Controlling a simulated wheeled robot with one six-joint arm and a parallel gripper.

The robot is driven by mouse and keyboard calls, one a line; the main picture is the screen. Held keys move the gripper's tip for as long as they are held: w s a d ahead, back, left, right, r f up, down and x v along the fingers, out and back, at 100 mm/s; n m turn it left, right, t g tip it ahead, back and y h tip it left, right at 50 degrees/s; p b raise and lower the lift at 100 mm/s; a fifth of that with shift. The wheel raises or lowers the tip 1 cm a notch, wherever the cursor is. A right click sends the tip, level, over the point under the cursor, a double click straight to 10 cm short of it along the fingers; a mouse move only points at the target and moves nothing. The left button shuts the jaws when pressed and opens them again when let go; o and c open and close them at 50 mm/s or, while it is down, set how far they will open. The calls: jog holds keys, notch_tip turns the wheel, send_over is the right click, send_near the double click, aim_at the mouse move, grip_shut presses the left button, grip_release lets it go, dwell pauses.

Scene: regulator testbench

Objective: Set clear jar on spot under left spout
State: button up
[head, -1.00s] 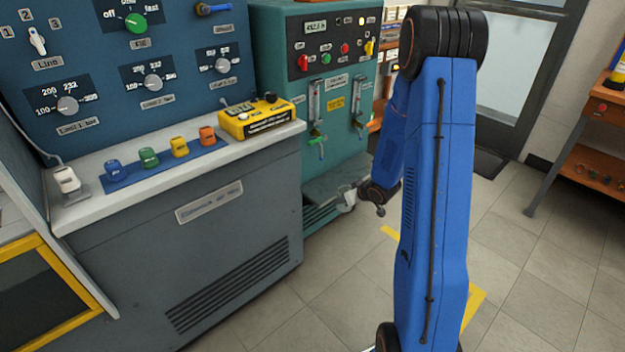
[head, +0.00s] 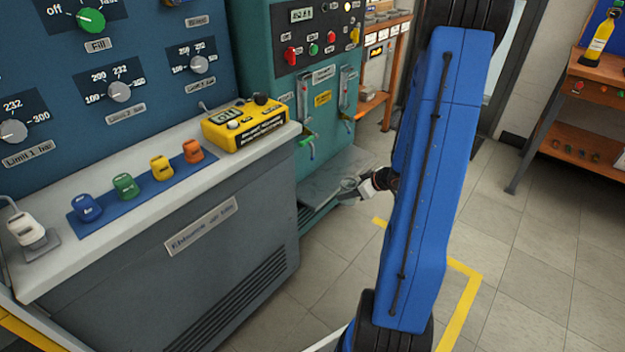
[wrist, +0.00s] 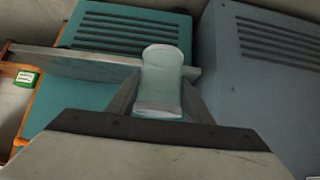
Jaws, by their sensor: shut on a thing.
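My gripper (head: 357,187) is shut on the clear jar (wrist: 162,80), which stands between its fingers in the wrist view. In the head view the jar (head: 349,183) is small, at the front edge of the grey ledge (head: 320,180) of the teal bench. Whether it touches the ledge I cannot tell. The left spout (head: 311,150), with a green lever, hangs over the ledge, left of and above the jar. The right spout (head: 348,122) is farther right. The spot under the left spout cannot be made out.
The ledge also shows in the wrist view (wrist: 75,58), crossing behind the jar. A wooden shelf (head: 590,100) is at right. The floor with yellow tape (head: 462,310) is open.

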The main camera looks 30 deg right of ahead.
jog(key=w+a, duration=0.1)
jog(key=w, duration=0.3)
jog(key=w+a, duration=0.2)
jog(key=w, duration=0.2)
jog(key=w+a, duration=0.1)
jog(key=w, duration=0.2)
jog(key=shift+w+a, duration=0.15)
jog(key=shift+w, duration=0.25)
jog(key=w, duration=0.1)
jog(key=w+a, duration=0.1)
jog(key=w, duration=0.1)
jog(key=shift+w+a, duration=0.15)
jog(key=shift+w, duration=0.05)
jog(key=shift+s+f, duration=0.15)
jog(key=shift+f, duration=0.65)
jog(key=shift+f, duration=0.1)
jog(key=o, duration=1.2)
jog(key=shift+c, duration=0.2)
